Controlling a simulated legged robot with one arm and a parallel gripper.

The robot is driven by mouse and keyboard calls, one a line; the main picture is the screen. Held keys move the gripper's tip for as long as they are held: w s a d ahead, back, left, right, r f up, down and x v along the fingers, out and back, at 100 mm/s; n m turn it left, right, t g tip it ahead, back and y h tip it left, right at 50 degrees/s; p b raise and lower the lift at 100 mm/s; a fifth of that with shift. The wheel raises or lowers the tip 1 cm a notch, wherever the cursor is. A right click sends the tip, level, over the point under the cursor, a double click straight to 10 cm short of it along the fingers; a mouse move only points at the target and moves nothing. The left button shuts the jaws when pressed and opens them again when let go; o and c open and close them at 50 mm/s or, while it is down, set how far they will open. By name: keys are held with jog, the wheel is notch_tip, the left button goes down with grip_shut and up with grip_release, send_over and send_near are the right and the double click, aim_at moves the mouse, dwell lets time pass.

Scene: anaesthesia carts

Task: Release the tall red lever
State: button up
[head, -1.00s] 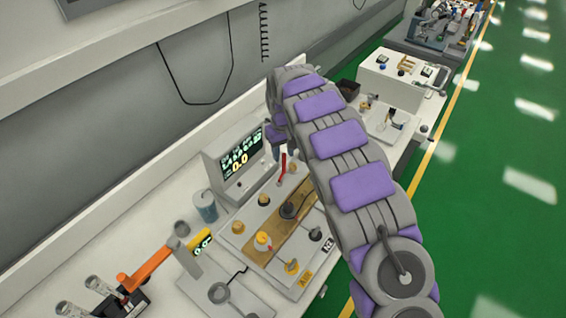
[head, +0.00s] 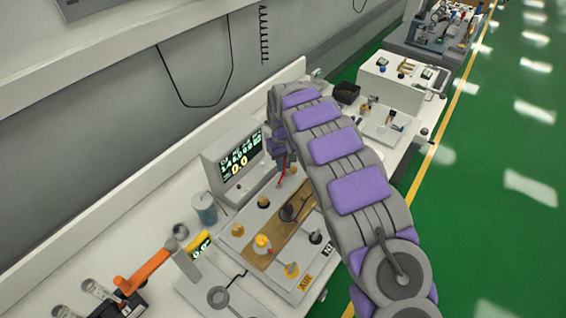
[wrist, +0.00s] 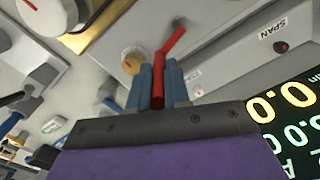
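The tall red lever (head: 281,178) rises from the grey panel beside the display unit in the head view. In the wrist view the red lever (wrist: 172,41) has a bend, and its lower part in the picture lies between the two blue fingers of my gripper (wrist: 158,84). The fingers sit close on both sides of it, with no clear gap, so they look shut on it. In the head view my gripper (head: 279,150) is at the lever's upper end, and my arm partly hides this spot.
The display unit (head: 237,162) stands close left of my gripper. Yellow and black knobs, such as the yellow one (head: 262,243), stand on the panel. A blue-grey canister (head: 205,208) and an orange-handled item (head: 146,268) are farther left. The green floor (head: 480,240) is clear.

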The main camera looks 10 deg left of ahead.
grip_shut()
jog(key=shift+s+r+p, duration=0.1)
jog(key=shift+p, duration=0.2)
jog(key=shift+d+m+p, duration=0.1)
jog(key=shift+m+p, duration=0.2)
jog(key=shift+p, duration=0.15)
jog(key=shift+d+m+p, duration=0.15)
jog(key=shift+m+p, duration=0.35)
jog(key=shift+p, duration=0.1)
jog(key=o, duration=0.6)
grip_release()
